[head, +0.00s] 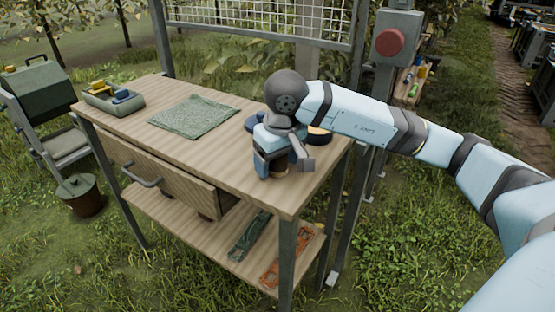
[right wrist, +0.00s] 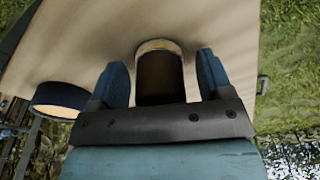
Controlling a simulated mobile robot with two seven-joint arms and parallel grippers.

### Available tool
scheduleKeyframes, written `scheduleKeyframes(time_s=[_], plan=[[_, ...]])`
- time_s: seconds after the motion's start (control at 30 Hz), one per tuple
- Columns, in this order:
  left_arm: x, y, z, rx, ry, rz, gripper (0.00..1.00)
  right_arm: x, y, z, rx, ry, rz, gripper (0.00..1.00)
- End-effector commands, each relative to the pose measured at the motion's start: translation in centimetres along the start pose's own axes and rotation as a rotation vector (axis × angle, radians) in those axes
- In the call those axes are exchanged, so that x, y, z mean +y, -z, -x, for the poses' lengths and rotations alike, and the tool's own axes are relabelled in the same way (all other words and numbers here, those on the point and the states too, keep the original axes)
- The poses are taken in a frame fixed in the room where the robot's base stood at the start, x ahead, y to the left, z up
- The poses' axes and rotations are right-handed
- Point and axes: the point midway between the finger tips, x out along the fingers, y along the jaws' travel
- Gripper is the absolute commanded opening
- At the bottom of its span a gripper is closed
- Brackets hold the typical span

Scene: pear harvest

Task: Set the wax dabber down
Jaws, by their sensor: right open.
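The wax dabber appears to be the dark cylinder with a pale rim (right wrist: 160,82) in the right wrist view. It stands between the fingers of my right gripper (right wrist: 162,72), with a visible gap to each finger. The gripper is open and points down over the right end of the wooden worktable (head: 235,143); it also shows in the head view (head: 276,166). There, the gripper hides most of the dabber. My left gripper is not in view.
A round dark tin (right wrist: 60,98) is close to my right gripper. A green cloth (head: 193,117) and a tray of tools (head: 113,101) lie farther left on the table. A post with a red button (head: 390,42) stands behind the right end.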

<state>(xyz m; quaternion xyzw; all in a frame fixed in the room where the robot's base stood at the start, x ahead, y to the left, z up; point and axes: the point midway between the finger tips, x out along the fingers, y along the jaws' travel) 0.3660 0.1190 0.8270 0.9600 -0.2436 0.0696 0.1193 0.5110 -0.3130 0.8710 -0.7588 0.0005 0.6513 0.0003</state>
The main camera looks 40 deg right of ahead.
Motion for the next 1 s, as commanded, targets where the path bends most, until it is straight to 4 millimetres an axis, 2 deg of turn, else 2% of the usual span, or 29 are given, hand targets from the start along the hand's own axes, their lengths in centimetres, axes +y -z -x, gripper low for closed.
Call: scheduleKeyframes(time_s=[0.13, 0.27, 0.4, 0.6, 0.8, 1.0], plan=[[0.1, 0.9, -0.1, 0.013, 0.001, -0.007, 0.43, 0.0, 0.1, 1.6, 0.002, 0.001, 0.0, 0.73], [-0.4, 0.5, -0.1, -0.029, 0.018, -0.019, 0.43, 0.0, 0.2, 4.4, 0.004, 0.001, 0.001, 0.73], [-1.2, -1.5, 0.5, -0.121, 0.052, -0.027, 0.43, 0.0, 0.2, 7.5, 0.005, 0.0, 0.0, 0.73], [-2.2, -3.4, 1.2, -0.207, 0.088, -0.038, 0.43, 0.0, 0.1, 10.9, 0.003, 0.001, 0.0, 0.73], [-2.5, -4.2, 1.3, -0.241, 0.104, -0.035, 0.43, 0.0, 0.1, 12.2, 0.0, 0.0, 0.0, 0.73], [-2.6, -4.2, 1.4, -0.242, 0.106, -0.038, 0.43, -0.6, -0.2, 11.8, -0.012, 0.025, -0.004, 0.73]])
